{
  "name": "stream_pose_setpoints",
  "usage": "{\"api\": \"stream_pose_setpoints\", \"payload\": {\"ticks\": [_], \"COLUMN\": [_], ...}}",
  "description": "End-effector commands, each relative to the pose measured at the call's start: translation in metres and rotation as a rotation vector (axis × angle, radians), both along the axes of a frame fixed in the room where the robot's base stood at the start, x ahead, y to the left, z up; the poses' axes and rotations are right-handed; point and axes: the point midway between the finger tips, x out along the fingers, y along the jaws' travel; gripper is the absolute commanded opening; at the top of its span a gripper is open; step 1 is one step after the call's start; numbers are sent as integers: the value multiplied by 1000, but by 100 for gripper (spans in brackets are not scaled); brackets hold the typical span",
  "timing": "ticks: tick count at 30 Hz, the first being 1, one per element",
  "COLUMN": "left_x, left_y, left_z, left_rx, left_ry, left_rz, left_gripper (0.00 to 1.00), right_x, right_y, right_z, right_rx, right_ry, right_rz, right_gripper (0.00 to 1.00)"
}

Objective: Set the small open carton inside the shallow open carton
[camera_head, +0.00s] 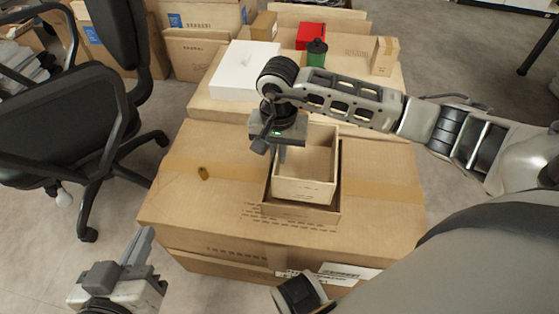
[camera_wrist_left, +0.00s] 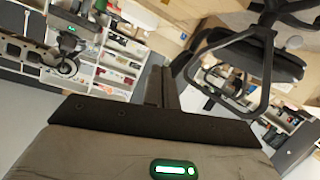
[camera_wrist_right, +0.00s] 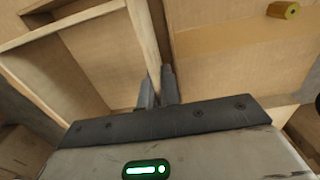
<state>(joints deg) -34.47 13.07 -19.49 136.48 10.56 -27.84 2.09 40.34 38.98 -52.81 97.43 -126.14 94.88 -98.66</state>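The small open carton (camera_head: 305,188) is a light cardboard box with its open top facing up. It sits within the outline of the shallow open carton (camera_head: 300,213), a darker low box on the large carton. I cannot tell whether its bottom touches the shallow carton's floor. My right gripper (camera_head: 281,158) points down at the small carton's left wall. In the right wrist view the fingers (camera_wrist_right: 160,88) are closed on either side of that wall (camera_wrist_right: 147,35). My left gripper (camera_head: 140,245) is empty, low at the left, away from both cartons; its fingers (camera_wrist_left: 161,88) are together.
The large closed carton (camera_head: 200,215) is the support, with a small yellowish cylinder (camera_head: 203,172) at its left. Behind stand a white box (camera_head: 245,68), a green bottle (camera_head: 317,54), a red box (camera_head: 310,34) and a small carton (camera_head: 383,55). An office chair (camera_head: 70,120) is at left.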

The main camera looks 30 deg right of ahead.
Motion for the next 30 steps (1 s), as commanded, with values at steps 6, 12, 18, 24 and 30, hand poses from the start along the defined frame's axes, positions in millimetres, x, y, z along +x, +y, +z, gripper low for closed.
{"api": "stream_pose_setpoints", "payload": {"ticks": [6,12,18,24,30], "left_x": [-1,1,3,3,3], "left_y": [-4,-4,-6,-7,-7], "left_z": [-1,8,5,8,9], "left_rx": [-56,-63,-84,-97,-95], "left_ry": [-1,-19,-20,-22,-23], "left_rz": [-6,-6,-8,-6,-6], "left_gripper": [0,0,0,0,0], "right_x": [-1,-1,-1,-1,-1], "right_y": [-1,-1,-1,-1,-1], "right_z": [-30,-28,-35,-35,-33], "right_rx": [0,0,-1,0,0], "right_ry": [2,1,1,1,1], "right_rz": [-1,0,0,0,0], "right_gripper": [0,0,0,13,13]}}
